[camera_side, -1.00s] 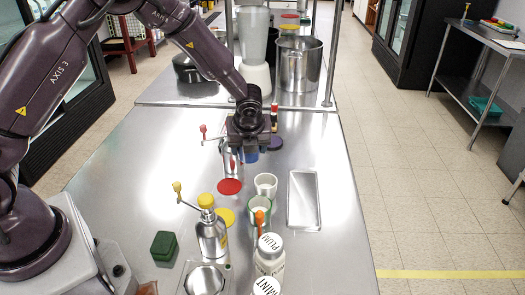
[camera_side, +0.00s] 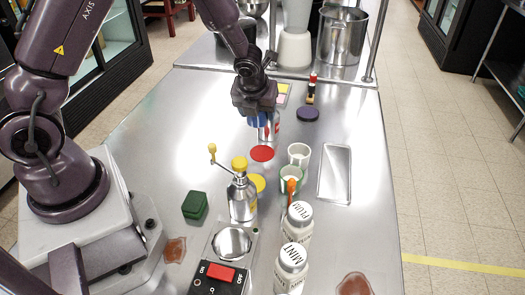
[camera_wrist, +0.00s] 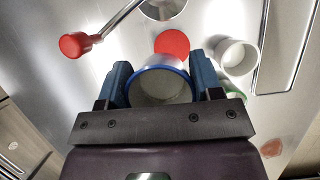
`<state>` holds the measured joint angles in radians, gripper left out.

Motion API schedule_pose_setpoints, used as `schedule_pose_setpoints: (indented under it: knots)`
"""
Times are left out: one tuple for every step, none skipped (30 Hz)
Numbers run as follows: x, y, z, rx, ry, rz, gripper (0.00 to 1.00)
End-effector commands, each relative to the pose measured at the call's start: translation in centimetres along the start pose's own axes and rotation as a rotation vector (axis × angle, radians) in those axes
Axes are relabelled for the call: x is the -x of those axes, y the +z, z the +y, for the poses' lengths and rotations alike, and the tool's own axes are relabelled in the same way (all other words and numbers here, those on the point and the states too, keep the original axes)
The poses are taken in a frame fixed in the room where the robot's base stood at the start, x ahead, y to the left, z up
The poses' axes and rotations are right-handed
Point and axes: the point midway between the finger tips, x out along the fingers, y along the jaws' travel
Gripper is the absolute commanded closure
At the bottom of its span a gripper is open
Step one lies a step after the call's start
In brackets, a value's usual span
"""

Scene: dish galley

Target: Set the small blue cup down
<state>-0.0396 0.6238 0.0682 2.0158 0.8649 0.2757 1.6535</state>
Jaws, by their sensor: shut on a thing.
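The small blue cup (camera_wrist: 181,73) shows in the wrist view with a blue rim and a pale inside, seen from above. My gripper (camera_wrist: 160,84) is shut on it, a blue finger on either side. In the side view my gripper (camera_side: 257,120) hangs over the counter behind the red disc (camera_side: 262,153). Blue shows below it there, but I cannot tell cup from fingers. The red disc also shows just beyond the cup in the wrist view (camera_wrist: 172,43). The cup's underside and its height above the counter are hidden.
A silver, red-marked grinder (camera_side: 274,128) stands close by my gripper; its red knob (camera_wrist: 75,45) shows in the wrist view. A white cup (camera_side: 299,160), a green cup (camera_side: 288,187) and a metal tray (camera_side: 335,180) stand to the right. A yellow-topped grinder (camera_side: 242,200) stands in front.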

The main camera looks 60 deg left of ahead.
Motion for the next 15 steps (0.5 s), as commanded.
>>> schedule_pose_setpoints:
  knots:
    - [-0.1, 0.1, -0.4, -0.041, -0.020, -0.004, 0.66]
    - [-0.1, 0.2, -0.6, -0.061, -0.031, -0.006, 0.66]
    - [-0.1, 0.2, -0.8, -0.089, -0.044, -0.009, 0.66]
    - [-0.1, 0.2, -1.0, -0.108, -0.051, -0.012, 0.66]
    - [-0.2, 0.2, -1.1, -0.123, -0.057, -0.013, 0.66]
    - [-0.5, 0.1, -1.3, -0.138, -0.063, -0.014, 0.66]
    - [-0.8, -0.1, -1.3, -0.146, -0.063, -0.014, 0.66]
    - [-1.2, -0.3, -1.3, -0.152, -0.064, -0.013, 0.66]
    - [-1.7, -0.6, -1.3, -0.156, -0.063, -0.013, 0.66]
    - [-2.2, -0.8, -1.3, -0.158, -0.063, -0.013, 0.66]
    - [-2.6, -1.0, -1.3, -0.160, -0.062, -0.014, 0.66]
    - [-3.3, -1.3, -1.3, -0.157, -0.062, -0.012, 0.66]
    - [-3.8, -1.5, -1.3, -0.155, -0.062, -0.012, 0.66]
    - [-4.2, -1.6, -1.3, -0.155, -0.062, -0.013, 0.66]
    - [-4.6, -1.8, -1.3, -0.156, -0.063, -0.014, 0.66]
